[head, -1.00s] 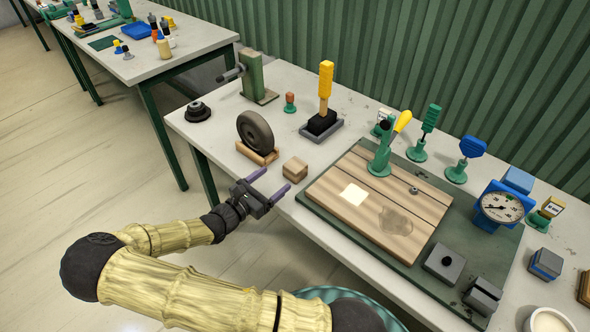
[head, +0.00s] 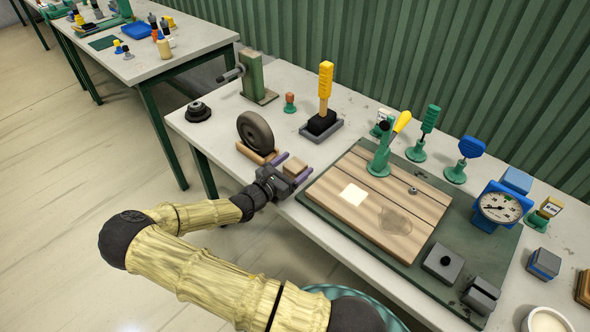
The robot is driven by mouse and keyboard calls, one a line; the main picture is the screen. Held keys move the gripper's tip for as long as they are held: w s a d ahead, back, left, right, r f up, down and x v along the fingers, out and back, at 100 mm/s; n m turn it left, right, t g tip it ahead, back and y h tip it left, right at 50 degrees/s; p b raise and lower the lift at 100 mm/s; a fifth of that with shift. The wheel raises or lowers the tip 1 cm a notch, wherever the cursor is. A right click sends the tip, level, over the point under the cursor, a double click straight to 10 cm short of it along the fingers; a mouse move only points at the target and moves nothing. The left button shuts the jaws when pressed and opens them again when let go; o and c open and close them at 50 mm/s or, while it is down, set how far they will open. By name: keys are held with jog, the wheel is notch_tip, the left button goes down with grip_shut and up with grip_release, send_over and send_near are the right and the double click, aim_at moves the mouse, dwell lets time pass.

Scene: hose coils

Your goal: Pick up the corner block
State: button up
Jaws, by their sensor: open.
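A small light-brown wooden block (head: 295,167), which I take to be the corner block, sits near the table's front edge, to the right of a dark wheel. My gripper (head: 298,164) has its two purple fingers on either side of the block, one to its left and one to its right. The jaws are open, and I cannot tell whether either finger touches the block. The gripper's palm hides the near lower part of the block.
The dark wheel (head: 256,132) stands on a wooden cradle (head: 246,152) close to the left finger. A wooden board (head: 345,211) on a green mat (head: 310,206) lies to the right. A yellow-handled tool (head: 326,82) stands in a grey tray (head: 335,131) behind. Some bare table lies behind the block.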

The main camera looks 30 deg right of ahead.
jog(key=x, duration=0.2)
jog(key=shift+w+d, duration=0.1)
jog(key=shift+d, duration=0.2)
jog(key=shift+c, duration=0.3)
jog(key=c, duration=1)
